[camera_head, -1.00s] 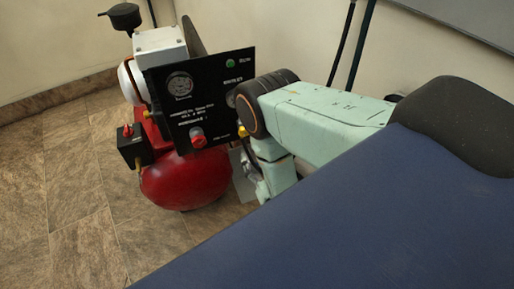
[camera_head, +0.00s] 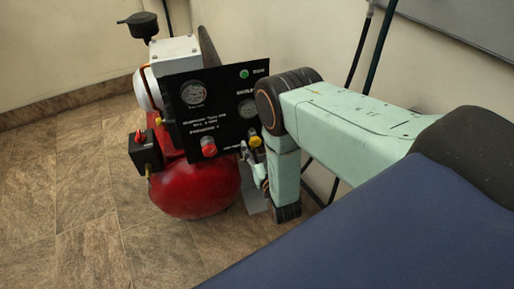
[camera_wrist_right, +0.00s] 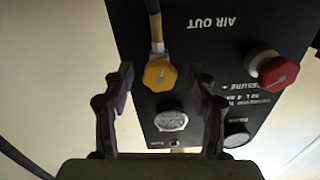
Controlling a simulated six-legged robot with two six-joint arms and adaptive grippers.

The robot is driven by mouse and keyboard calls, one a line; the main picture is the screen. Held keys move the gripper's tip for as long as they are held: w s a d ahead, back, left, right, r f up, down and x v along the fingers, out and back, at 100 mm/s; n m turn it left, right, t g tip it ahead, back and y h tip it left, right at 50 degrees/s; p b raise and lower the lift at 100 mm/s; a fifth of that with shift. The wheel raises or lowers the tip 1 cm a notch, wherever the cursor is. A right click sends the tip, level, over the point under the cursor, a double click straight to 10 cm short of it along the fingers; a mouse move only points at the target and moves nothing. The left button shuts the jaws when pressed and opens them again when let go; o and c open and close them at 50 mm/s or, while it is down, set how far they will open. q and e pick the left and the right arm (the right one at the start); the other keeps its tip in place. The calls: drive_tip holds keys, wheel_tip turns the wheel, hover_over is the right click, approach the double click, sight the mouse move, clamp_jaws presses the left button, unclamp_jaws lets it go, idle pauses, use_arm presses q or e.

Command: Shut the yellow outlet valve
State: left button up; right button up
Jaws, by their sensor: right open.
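The yellow outlet valve (camera_head: 255,142) is a small knob at the lower right of the black panel (camera_head: 225,110). In the right wrist view the yellow valve (camera_wrist_right: 160,75) shows in the upper middle, with a hose fitting beside it. My right gripper (camera_head: 247,152) is at the panel's lower right edge, close to the knob. In the wrist view my right gripper (camera_wrist_right: 160,80) is open, one finger on each side of the knob, with gaps visible. I cannot tell how deep the fingertips reach. My left gripper is out of view.
A red knob (camera_head: 208,146) and gauges (camera_head: 194,93) are on the panel. A red tank (camera_head: 195,188) lies below, with a black switch box (camera_head: 145,153) at its left. A dark blue surface (camera_head: 400,235) fills the lower right. Floor is clear at left.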

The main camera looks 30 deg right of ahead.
drive_tip(key=shift+c, duration=0.2)
drive_tip(key=c, duration=1.1)
